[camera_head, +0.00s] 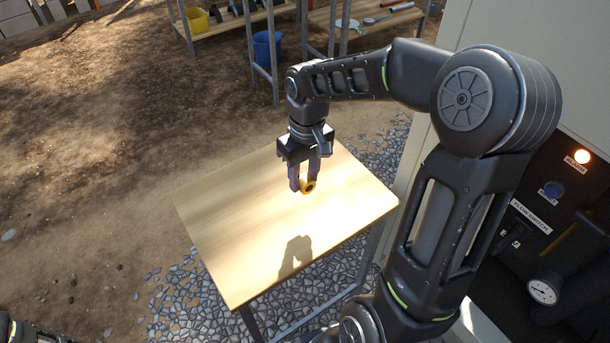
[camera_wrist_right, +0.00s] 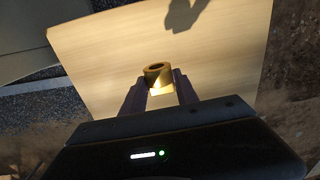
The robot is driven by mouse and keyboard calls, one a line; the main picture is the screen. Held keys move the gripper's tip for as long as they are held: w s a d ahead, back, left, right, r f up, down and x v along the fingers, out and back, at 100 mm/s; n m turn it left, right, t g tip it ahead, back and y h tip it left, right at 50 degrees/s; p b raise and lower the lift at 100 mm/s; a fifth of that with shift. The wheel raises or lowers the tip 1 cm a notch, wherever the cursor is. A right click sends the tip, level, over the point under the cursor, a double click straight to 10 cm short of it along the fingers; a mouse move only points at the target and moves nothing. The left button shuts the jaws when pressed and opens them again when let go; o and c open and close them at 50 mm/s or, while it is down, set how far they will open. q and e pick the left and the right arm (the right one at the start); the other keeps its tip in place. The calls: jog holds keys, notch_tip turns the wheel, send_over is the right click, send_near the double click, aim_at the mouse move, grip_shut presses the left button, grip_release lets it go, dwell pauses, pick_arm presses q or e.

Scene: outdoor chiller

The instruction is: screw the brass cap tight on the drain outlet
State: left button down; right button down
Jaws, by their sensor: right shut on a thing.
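The brass cap (camera_head: 308,187) is a small yellow ring-like piece held between the fingertips of my right gripper (camera_head: 303,184). The gripper points down and holds the cap above the wooden table, with their shadow falling on the tabletop. In the right wrist view the cap (camera_wrist_right: 158,73) sits between the two dark fingers of the right gripper (camera_wrist_right: 159,88), its round dark opening showing. The drain outlet cannot be made out in either view. Of my left arm only a small part shows at the lower left corner of the head view; its gripper is not visible.
The wooden table (camera_head: 235,235) is otherwise bare. At the right stands the chiller cabinet with a dark panel (camera_head: 545,235), a lit orange lamp (camera_head: 582,157), a blue button (camera_head: 554,190) and a gauge (camera_head: 543,291). Shelves with a yellow bucket (camera_head: 196,20) and blue bucket (camera_head: 267,50) stand behind.

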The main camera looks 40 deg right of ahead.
jog(key=w+a, duration=1)
jog(key=a, duration=0.2)
jog(key=shift+w+a+f, duration=0.2)
jog(key=shift+d, duration=0.1)
